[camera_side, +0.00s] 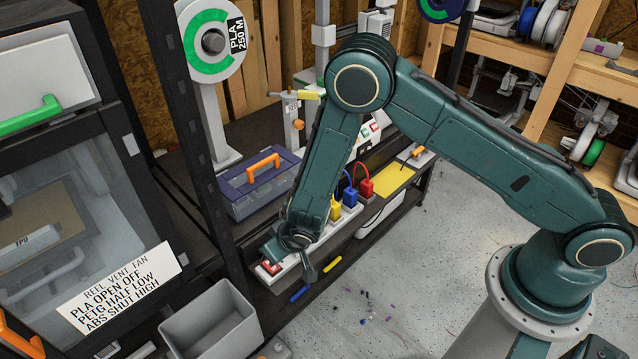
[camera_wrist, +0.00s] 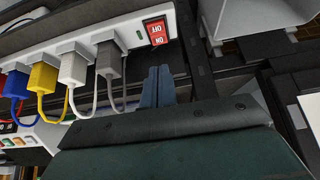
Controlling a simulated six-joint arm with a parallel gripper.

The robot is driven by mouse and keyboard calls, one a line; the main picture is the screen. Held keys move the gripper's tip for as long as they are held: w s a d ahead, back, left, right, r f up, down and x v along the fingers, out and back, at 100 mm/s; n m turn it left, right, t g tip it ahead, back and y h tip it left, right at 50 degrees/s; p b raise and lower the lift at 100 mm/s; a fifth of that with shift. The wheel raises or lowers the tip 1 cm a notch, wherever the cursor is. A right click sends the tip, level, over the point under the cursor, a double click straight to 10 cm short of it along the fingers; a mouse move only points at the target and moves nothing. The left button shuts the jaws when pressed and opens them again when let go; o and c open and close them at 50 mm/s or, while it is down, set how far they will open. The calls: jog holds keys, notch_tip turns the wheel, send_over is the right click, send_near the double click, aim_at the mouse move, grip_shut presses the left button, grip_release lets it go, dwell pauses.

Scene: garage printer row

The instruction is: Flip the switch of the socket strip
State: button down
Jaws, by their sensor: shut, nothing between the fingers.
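The white socket strip (camera_side: 318,245) lies along the front of the low bench in the side view. Its red switch (camera_side: 270,267) is at the near left end. In the wrist view the strip (camera_wrist: 135,42) crosses the upper left, and the red rocker switch (camera_wrist: 157,31) shows ON and OFF lettering, upside down. I cannot tell which side is pressed. My gripper (camera_side: 309,276) is beside the strip's switch end. In the wrist view its fingertips (camera_wrist: 159,70) are together and empty, just below the switch in the picture and apart from it.
Blue, yellow (camera_wrist: 42,78), white and grey (camera_wrist: 108,60) plugs with cords sit in the strip. A toolbox (camera_side: 262,185) stands behind it. A grey bin (camera_side: 210,322) is at the front left. A dark rack post (camera_side: 215,150) rises near the switch end. The floor at right is mostly clear.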

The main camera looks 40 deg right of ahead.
jog(key=s+v, duration=0.1)
jog(key=v, duration=0.5)
jog(key=shift+f, duration=0.35)
jog(key=s+d+r, duration=0.1)
jog(key=d+r, duration=0.3)
jog(key=r, duration=0.4)
jog(key=s+d+r+m, duration=0.1)
jog(key=s+d+r, duration=0.15)
jog(key=r, duration=0.55)
jog(key=s+d+r, duration=0.1)
jog(key=d+r, duration=0.3)
jog(key=r, duration=0.3)
jog(key=s+d+r, duration=0.2)
jog(key=s+r, duration=0.2)
jog(key=s, duration=0.3)
jog(key=s+d+r, duration=0.3)
jog(key=s, duration=0.3)
jog(key=s+d+r+n, duration=0.1)
jog(key=s+d+r, duration=0.1)
jog(key=s+r, duration=0.2)
jog(key=s, duration=0.3)
jog(key=shift+s+d+r+g, duration=0.2)
jog(key=shift+s+r+g, duration=0.15)
jog(key=shift+g, duration=0.05)
